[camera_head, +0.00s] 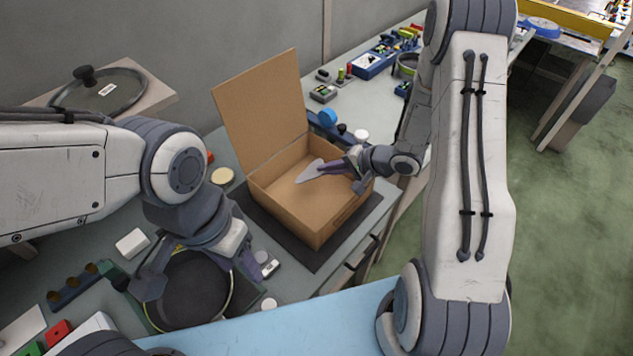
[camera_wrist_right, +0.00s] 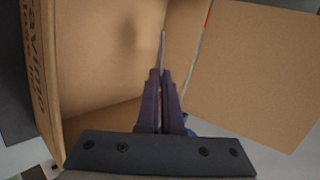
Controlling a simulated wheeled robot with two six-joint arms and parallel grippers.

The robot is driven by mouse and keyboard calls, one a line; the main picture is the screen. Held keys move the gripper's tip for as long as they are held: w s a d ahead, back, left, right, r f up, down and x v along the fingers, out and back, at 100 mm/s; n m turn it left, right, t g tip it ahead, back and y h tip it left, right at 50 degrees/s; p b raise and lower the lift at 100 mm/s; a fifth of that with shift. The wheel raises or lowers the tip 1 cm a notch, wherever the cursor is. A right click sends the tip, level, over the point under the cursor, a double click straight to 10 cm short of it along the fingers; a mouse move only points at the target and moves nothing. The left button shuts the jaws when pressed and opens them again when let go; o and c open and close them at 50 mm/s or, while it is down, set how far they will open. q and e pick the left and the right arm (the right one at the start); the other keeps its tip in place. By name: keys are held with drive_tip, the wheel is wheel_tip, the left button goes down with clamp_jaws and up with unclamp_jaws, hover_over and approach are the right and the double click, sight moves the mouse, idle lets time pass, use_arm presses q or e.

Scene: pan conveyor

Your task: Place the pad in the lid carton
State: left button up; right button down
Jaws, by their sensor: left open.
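The lid carton (camera_head: 283,213) is an open brown cardboard box with its flap raised, standing on a dark mat. In the right wrist view its inside (camera_wrist_right: 110,50) surrounds the fingers. My right gripper (camera_head: 335,167) reaches into the carton from the right. It is shut on the pad (camera_head: 309,171), a thin light-grey piece, above the carton floor. The pad shows edge-on between the fingertips (camera_wrist_right: 162,75) in the right wrist view (camera_wrist_right: 163,47). I cannot tell if it touches the floor. My left gripper (camera_head: 200,276) is open, with its fingers spread over the black pan.
The black pan (camera_head: 192,293) lies at the front left. A glass lid (camera_head: 112,91) rests on a block at the back left. A white block (camera_head: 132,243) and small discs lie around the carton. Tools and a blue case (camera_head: 366,65) fill the back of the bench.

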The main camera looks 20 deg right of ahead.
drive_tip(key=x, duration=0.3)
drive_tip(key=shift+a, duration=0.35)
drive_tip(key=shift+f, duration=1.95)
drive_tip(key=shift+f, duration=0.1)
drive_tip(key=c, duration=1.1)
unclamp_jaws()
